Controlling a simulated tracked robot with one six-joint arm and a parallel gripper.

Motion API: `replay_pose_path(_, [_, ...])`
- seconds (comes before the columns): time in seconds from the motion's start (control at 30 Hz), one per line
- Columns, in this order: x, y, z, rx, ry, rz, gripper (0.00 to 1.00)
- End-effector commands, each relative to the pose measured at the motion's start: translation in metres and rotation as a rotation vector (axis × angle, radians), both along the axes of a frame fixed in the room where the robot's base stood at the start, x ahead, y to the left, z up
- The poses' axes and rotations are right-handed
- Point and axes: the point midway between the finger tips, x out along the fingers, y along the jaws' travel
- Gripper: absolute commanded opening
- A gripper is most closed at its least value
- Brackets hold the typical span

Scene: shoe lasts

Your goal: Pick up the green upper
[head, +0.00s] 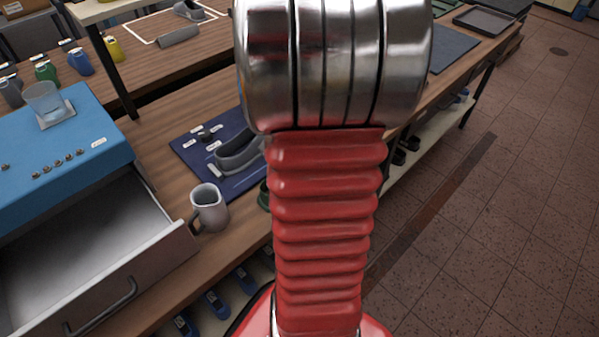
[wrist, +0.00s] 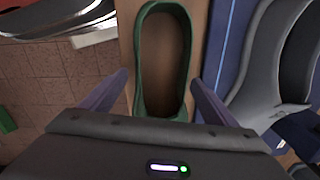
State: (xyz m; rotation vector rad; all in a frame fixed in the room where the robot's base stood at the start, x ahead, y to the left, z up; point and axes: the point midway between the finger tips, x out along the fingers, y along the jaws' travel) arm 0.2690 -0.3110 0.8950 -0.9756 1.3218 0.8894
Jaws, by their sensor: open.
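The green upper (wrist: 145,80) lies on the wooden bench top in the wrist view, seen from above with its opening facing up. My gripper (wrist: 160,88) is open, with one finger to the left of the upper and one to the right; its near end is partly hidden by the gripper body. I cannot tell whether the fingers touch it. In the head view only a small piece of the green upper (head: 264,195) shows at the left edge of my red arm, which hides the rest and the gripper.
A grey shoe (head: 240,152) rests on a blue mat (head: 190,152) just beside the upper. A grey mug (head: 209,208) stands near the bench edge. An open drawer (head: 90,235) under a blue-topped cabinet (head: 95,140) is at the left. Tiled floor lies right.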

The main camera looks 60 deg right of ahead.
Motion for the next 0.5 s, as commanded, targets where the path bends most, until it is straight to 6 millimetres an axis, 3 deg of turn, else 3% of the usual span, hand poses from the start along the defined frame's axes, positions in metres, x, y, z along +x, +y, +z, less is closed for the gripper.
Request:
replay_pose_path(0.17, [0.0, -0.0001, 0.0002, 0.0, 0.0, 0.0, 0.81])
replay_pose_path(0.5, [0.0, -0.0001, 0.0003, 0.0, 0.0, 0.0, 0.57])
